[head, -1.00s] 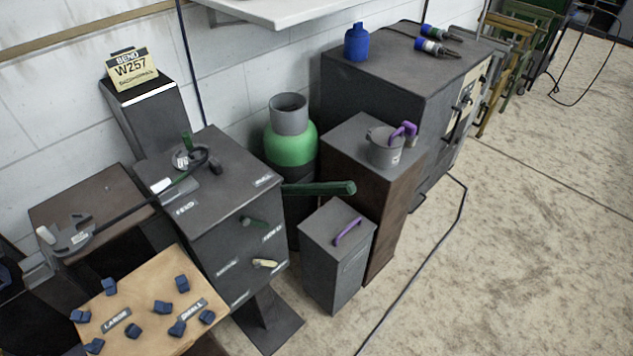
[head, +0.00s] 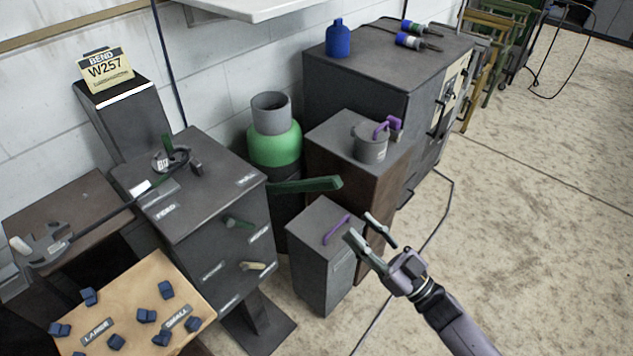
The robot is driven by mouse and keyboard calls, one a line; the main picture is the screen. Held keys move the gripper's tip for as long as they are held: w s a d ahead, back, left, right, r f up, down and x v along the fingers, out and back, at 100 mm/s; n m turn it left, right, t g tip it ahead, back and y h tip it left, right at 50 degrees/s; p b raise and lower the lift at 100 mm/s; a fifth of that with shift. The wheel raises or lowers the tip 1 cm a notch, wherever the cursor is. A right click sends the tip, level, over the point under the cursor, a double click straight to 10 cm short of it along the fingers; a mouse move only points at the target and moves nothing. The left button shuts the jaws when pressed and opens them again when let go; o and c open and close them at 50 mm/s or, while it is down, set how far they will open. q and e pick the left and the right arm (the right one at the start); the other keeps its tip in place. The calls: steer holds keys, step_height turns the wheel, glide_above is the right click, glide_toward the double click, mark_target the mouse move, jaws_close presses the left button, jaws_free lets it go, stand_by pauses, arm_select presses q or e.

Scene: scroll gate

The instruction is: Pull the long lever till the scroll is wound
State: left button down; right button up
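A long green lever (head: 305,185) sticks out to the right from the dark cabinet (head: 205,200), roughly level. On the cabinet top is a round former (head: 170,160) with an upright green pin. A thin dark bar (head: 105,217) runs from there to the left, past a white piece, to a grey forked fitting (head: 42,244). I see no clearly wound scroll. A short green lever (head: 238,222) and a cream lever (head: 252,266) are on the cabinet front. My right gripper (head: 359,224) is open and empty, below and right of the long lever's end, apart from it. My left gripper is not in view.
A grey box (head: 320,265) with a purple handle (head: 336,229) stands just left of my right gripper. A brown-sided stand (head: 385,185) with a grey pot (head: 371,147) is behind. A green-topped cylinder (head: 274,145) stands behind the lever.

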mark_target(317, 183)
steer(key=x, duration=1.4)
steer(key=shift+w+a+f, duration=0.1)
steer(key=shift+c, duration=0.5)
jaws_close()
